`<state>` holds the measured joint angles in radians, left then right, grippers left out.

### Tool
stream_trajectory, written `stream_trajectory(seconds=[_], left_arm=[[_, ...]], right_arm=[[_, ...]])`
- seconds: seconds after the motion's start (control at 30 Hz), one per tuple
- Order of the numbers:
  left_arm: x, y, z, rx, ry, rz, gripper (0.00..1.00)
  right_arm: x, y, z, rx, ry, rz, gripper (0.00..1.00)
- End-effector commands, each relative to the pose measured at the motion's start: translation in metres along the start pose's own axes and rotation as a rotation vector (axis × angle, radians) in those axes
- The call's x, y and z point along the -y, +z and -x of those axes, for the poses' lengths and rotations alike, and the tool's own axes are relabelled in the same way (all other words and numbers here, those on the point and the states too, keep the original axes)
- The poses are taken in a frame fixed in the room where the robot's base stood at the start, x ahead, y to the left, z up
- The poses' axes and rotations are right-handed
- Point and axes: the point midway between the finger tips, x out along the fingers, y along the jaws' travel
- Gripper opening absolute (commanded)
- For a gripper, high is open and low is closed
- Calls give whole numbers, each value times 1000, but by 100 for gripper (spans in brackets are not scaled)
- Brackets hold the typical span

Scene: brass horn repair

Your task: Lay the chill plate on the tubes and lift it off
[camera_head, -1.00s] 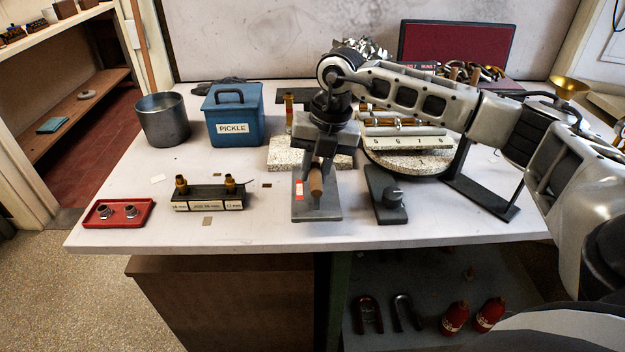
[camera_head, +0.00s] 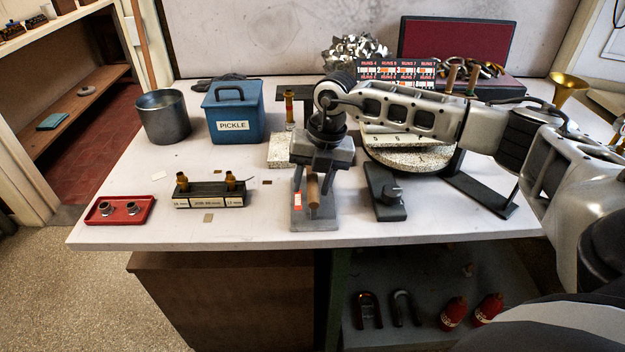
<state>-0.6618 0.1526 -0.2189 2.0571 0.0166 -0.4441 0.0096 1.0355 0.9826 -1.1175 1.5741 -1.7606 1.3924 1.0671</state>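A grey plate (camera_head: 318,223) with an upright-looking wooden handle (camera_head: 313,190) and a red-and-white tag lies near the front edge of the bench; I take it to be the chill plate. My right gripper (camera_head: 312,182) points down over it, with its fingers apart on either side of the handle. I see no clear contact with the handle. My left gripper is out of view.
To the left are a labelled fitting stand (camera_head: 208,196), a red tray (camera_head: 118,211), a blue pickle box (camera_head: 233,118) and a metal pot (camera_head: 163,120). A black stand (camera_head: 482,198) sits right.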

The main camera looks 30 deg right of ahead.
Motion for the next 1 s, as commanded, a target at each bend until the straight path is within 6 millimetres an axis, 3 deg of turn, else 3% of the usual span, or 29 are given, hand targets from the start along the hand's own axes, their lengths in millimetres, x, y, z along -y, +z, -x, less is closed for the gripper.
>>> stream_trajectory(seconds=[0.27,0.7,1.0], left_arm=[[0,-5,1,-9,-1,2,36],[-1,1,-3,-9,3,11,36],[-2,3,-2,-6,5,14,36]], right_arm=[[-1,1,9,2,3,0,42],[-1,1,96,4,3,1,42],[-1,0,122,0,0,0,42]])
